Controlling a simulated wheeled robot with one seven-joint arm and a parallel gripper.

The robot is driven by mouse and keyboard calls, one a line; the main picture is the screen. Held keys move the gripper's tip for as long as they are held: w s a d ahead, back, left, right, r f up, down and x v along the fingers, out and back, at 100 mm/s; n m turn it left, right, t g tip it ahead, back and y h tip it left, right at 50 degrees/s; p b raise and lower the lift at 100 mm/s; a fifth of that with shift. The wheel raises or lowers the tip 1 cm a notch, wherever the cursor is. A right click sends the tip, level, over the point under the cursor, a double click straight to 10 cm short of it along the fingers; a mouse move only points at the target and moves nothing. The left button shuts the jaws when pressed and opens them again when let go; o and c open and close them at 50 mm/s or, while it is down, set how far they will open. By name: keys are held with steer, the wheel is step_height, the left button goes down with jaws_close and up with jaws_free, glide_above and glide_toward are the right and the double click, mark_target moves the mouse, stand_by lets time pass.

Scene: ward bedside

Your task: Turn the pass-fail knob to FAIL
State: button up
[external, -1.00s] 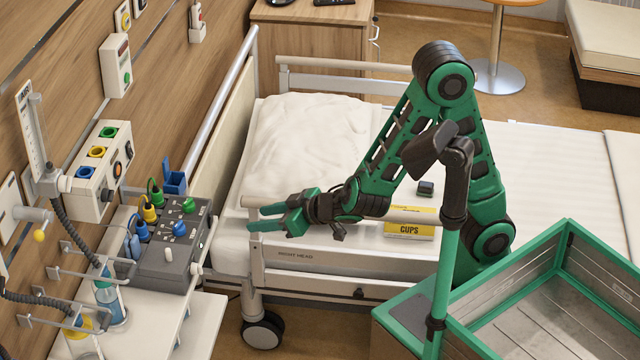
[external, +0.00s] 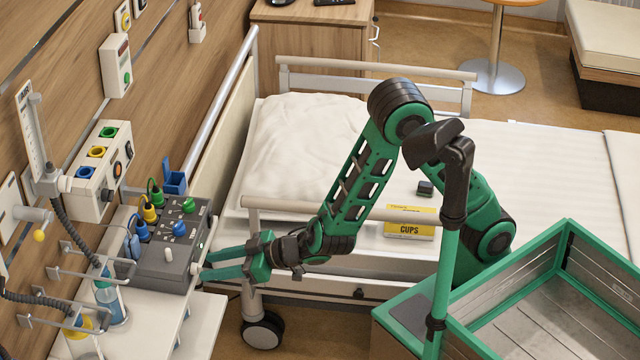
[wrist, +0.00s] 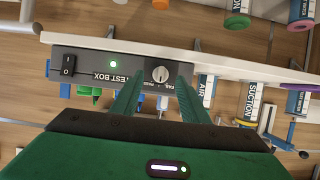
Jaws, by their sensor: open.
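The grey test box (external: 168,262) stands on the bedside shelf at the left in the external view. Its end panel (wrist: 105,68) faces my wrist camera and reads TEST BOX. The pass-fail knob (wrist: 160,74) is a small round pale knob on that panel, with small lettering beside it; its exact setting is too small to tell. My gripper (external: 204,265) is open and empty, level with the box's right end. In the wrist view its two fingers (wrist: 158,100) point at the panel, one to each side of the knob, and seem not to touch it.
On the panel are a green light (wrist: 113,64) and a black rocker switch (wrist: 68,65). Coloured plugs and knobs top the box. The bed rail (external: 340,208) runs behind my arm. A white shelf (external: 205,320) edge lies below my gripper.

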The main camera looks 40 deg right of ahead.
mark_target(197, 269)
steer(key=shift+x, duration=1.2)
steer(key=shift+c, duration=0.6)
jaws_close()
steer(key=shift+n, duration=0.3)
steer(key=shift+s+a+f+n+t+h, duration=0.1)
steer(key=shift+n+t+h, duration=0.3)
steer(key=shift+n, duration=0.2)
steer(key=shift+s+a+n+t+h, duration=0.1)
steer(key=shift+n+t+h, duration=0.25)
steer(key=shift+n, duration=0.25)
steer(key=shift+f+n+t+h, duration=0.1)
steer(key=shift+n+t+h, duration=0.6)
steer(key=shift+n, duration=0.7)
steer(key=shift+t+y, duration=0.25)
